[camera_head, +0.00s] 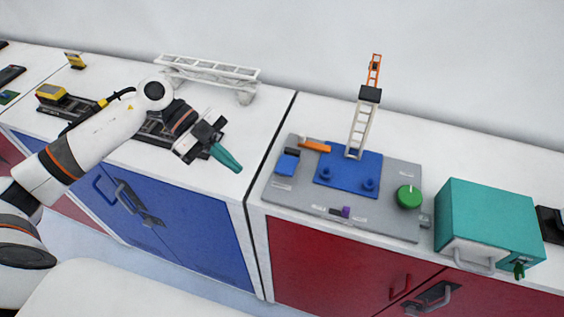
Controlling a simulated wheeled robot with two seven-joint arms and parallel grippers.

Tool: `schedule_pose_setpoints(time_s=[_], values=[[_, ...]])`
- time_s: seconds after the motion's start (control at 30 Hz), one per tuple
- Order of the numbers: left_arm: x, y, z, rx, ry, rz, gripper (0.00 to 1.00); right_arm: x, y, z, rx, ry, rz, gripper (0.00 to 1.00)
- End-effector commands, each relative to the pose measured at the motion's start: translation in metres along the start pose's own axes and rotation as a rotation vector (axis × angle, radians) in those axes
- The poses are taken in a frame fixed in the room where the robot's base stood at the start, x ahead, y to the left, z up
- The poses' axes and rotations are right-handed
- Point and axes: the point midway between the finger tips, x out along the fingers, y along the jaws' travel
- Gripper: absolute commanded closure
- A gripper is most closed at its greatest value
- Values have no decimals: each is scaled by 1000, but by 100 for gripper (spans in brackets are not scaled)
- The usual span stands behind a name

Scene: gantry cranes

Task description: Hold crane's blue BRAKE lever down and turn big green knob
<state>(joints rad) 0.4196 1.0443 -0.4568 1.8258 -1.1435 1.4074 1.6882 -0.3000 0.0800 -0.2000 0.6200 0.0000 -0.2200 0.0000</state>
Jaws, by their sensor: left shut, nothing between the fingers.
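A small crane (359,125) with a pale lattice mast and an orange top stands on a blue base on the grey panel (385,225). The big green knob (408,197) is at the panel's right side. A blue block-like part (287,165) at the panel's left looks like the BRAKE lever; its label is too small to read. My left gripper (228,159) has teal fingers, shut and empty. It hangs above the white counter, left of the panel and apart from the blue part. My right gripper is out of view.
A teal box (490,217) with a grey handle stands right of the panel. An orange bar (314,145) and a purple switch (345,212) are on the panel. A white lattice gantry (208,72) stands behind my left arm. A gap separates the two cabinets.

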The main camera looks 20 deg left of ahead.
Motion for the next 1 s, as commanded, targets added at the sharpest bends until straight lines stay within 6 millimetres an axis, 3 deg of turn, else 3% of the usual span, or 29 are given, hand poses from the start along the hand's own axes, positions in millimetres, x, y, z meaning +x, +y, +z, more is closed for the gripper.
schedule_pose_setpoints(time_s=[0.1, 0.33, 0.8, 1.0], values=[[-13, 31, 26, -84, 60, 26, 100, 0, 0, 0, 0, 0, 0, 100], [-30, 61, 55, -228, 139, 79, 100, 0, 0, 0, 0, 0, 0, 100], [-33, 67, 61, -271, 156, 95, 100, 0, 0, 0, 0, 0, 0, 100], [-19, 68, 59, -270, 154, 92, 100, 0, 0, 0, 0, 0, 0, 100]])
